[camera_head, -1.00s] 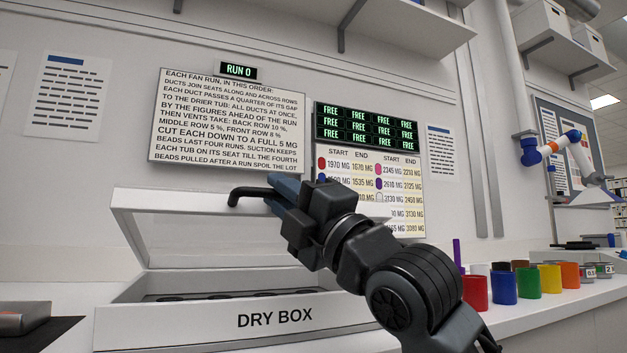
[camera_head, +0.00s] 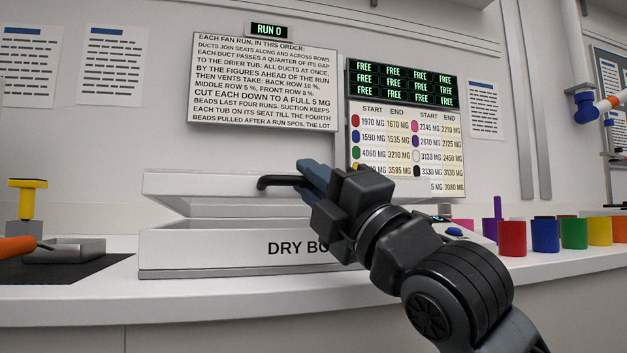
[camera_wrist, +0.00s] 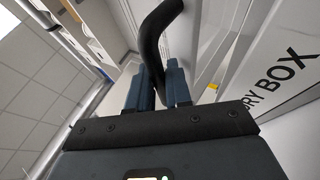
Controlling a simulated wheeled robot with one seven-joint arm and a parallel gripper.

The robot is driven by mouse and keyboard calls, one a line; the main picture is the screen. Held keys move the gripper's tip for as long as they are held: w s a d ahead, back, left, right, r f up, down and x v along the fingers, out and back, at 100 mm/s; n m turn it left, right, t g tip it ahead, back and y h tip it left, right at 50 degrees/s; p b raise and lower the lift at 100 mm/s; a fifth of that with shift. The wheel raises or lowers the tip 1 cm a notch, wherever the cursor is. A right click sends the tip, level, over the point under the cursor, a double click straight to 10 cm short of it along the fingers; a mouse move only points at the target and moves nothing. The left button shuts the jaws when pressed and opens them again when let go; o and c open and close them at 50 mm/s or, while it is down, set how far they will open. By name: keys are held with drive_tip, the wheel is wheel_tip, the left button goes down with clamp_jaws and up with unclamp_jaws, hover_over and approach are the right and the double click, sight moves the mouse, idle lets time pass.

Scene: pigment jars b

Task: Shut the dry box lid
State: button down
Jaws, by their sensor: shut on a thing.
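The white dry box (camera_head: 200,250) stands on the counter, its label partly hidden by my arm. Its lid (camera_head: 205,185) is partly open, with a gap between it and the box body. A black bent handle (camera_head: 275,182) sticks out from the lid's front. My gripper (camera_head: 308,175) is shut on this handle. In the wrist view the handle (camera_wrist: 152,35) runs between the two blue fingers of my gripper (camera_wrist: 158,85). The box's inside is not visible in the head view.
Colored jars, with a red one (camera_head: 512,238) and a blue one (camera_head: 545,236), stand on the counter at right. A metal tray (camera_head: 65,251) on a black mat (camera_head: 95,266) lies at left, near a yellow-topped object (camera_head: 27,200). A device (camera_head: 465,231) sits behind my arm.

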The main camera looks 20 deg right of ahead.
drive_tip(key=c, duration=1.4)
unclamp_jaws()
drive_tip(key=shift+w+f, duration=0.2)
drive_tip(key=shift+s+d+f, duration=0.3)
drive_tip(key=shift+s, duration=0.05)
drive_tip(key=v, duration=0.6)
drive_tip(key=shift+s, duration=0.5)
